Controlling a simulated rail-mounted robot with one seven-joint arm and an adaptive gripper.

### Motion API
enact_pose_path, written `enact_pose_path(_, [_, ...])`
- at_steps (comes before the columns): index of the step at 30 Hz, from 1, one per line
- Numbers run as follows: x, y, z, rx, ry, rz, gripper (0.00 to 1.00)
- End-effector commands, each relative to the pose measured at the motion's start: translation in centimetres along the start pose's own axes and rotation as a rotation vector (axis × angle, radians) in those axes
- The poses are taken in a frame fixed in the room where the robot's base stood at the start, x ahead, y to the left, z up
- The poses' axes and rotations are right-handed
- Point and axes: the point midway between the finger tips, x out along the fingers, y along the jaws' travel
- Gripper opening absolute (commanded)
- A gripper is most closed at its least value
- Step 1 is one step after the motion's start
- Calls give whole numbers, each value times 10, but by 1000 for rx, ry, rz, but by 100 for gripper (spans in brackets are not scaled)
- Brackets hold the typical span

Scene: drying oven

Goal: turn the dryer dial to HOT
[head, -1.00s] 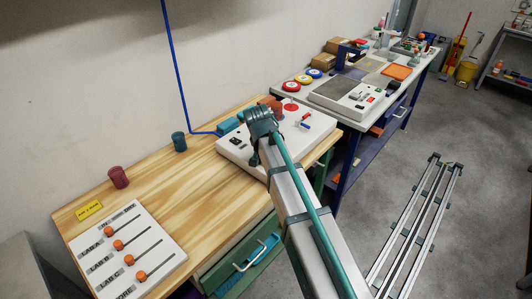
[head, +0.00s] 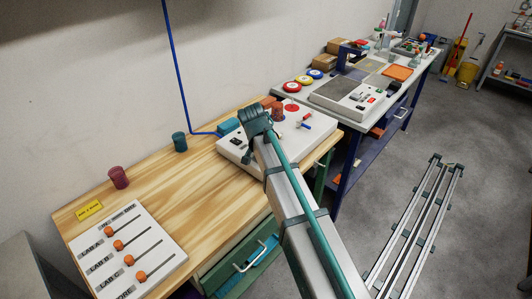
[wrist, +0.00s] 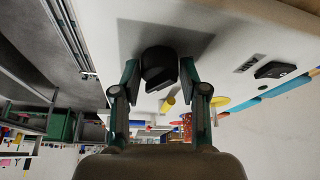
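The dark round dial (wrist: 159,66) with a raised grip ridge stands on the white dryer panel (wrist: 105,35), seen in the wrist view. My gripper (wrist: 159,75) has one finger on each side of the dial, with the fingers apart and only narrow gaps showing beside it. Firm contact is not visible. In the head view my gripper (head: 248,155) points down over the white panel (head: 232,150), and my wrist hides the dial. No HOT marking can be read in either view.
A black switch (wrist: 275,70) sits on the panel to the right in the wrist view. A red button (head: 291,107) and small levers stand on the panel's far side. A slider board (head: 125,248) and cups occupy the wooden bench (head: 190,190), whose middle is clear.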

Motion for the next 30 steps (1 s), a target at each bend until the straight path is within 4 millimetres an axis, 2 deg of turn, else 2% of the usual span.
enact_pose_path(1, [0, 0, 0, 0, 0, 0, 56])
enact_pose_path(3, [0, 0, 0, -1, 0, 0, 65])
enact_pose_path(11, [0, 0, 0, -1, 0, 0, 65])
enact_pose_path(16, [-8, 0, 0, -2, 1, -1, 65])
enact_pose_path(20, [-25, 0, 0, -1, 2, -2, 65])
enact_pose_path(30, [-89, 0, 0, -1, 2, -3, 65])
